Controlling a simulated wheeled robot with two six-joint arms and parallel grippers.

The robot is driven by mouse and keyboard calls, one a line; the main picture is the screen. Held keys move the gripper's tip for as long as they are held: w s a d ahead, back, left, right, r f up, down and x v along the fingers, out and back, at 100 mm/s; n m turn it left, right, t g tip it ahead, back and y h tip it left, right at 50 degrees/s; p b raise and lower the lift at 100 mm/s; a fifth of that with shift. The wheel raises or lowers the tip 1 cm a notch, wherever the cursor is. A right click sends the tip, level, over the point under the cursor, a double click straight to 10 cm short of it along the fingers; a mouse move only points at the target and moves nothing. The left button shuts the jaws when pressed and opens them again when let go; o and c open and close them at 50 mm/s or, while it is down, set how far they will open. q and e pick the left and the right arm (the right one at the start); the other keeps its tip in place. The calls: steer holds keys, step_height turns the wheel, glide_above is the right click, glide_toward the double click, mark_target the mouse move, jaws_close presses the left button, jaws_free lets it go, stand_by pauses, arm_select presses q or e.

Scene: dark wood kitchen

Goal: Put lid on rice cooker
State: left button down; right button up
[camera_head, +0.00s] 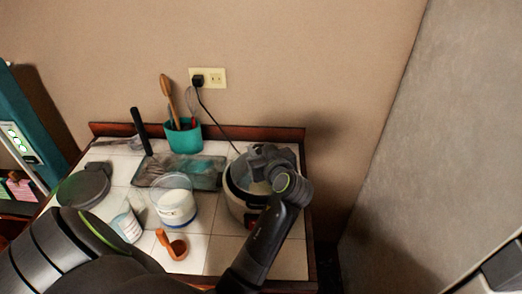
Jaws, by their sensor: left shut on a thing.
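The rice cooker (236,204) is a pale pot with a dark rim at the right end of the white tiled counter. My left gripper (262,166) is over its opening and shut on what looks like the lid (257,187), a greyish glassy disc. The gripper and wrist hide much of the lid and the cooker's right side. I cannot tell whether the lid touches the rim or is tilted. My right gripper is not in view.
A teal utensil holder (184,139) and a grey tray (206,176) stand behind. A white tub (176,208), a clear jar (127,226) and an orange scoop (177,247) stand left of the cooker. A cord runs to the wall outlet (216,78).

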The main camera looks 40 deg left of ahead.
arm_select(q)
steer(key=shift+f, duration=0.15)
steer(key=c, duration=1)
jaws_free()
